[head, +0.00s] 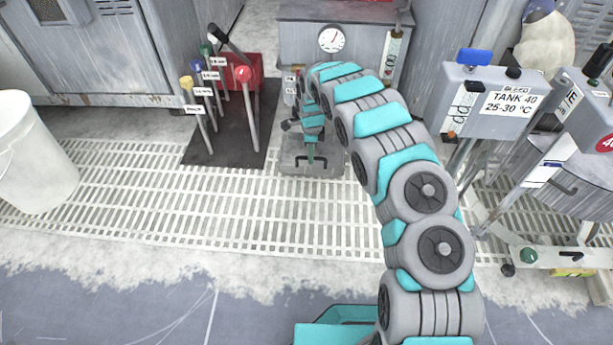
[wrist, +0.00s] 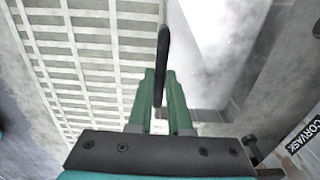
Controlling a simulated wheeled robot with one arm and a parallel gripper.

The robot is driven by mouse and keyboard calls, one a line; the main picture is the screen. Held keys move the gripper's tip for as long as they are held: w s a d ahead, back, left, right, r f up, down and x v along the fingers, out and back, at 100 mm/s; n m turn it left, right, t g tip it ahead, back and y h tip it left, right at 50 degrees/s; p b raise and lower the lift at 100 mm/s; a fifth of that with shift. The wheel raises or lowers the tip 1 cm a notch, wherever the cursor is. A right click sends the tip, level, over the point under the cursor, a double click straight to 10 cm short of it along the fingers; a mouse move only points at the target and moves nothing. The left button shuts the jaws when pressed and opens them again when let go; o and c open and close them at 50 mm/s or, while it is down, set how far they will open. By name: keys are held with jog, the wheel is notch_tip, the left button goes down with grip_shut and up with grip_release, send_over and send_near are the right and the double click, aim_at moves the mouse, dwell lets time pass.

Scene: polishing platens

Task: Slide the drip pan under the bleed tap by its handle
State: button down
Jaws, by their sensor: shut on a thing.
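The drip pan (head: 327,168) is a shallow grey tray on the floor in front of the gauge cabinet, partly hidden by my arm. Its dark handle shows in the wrist view (wrist: 163,50), with the pale grey pan (wrist: 215,50) beside it. My gripper (wrist: 160,78) has two green fingers shut on the handle. In the head view my gripper (head: 311,153) reaches down over the pan. I cannot make out the bleed tap itself for certain.
Colored levers (head: 220,95) stand on a dark mat (head: 195,152) left of the pan. A white bucket (head: 35,165) is at far left. The Tank 40 box (head: 480,115) and wheeled stand are at right. Pale floor grating (head: 200,210) is clear in front.

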jog(key=shift+w+f, duration=0.1)
jog(key=shift+w, duration=0.05)
jog(key=w, duration=0.4)
jog(key=shift+w+d+b, duration=0.25)
jog(key=shift+w+b, duration=0.1)
dwell(0.3)
jog(key=c, duration=0.8)
grip_release()
jog(key=shift+o, duration=0.2)
notch_tip(320, 180, up, 8)
jog(key=p, duration=0.1)
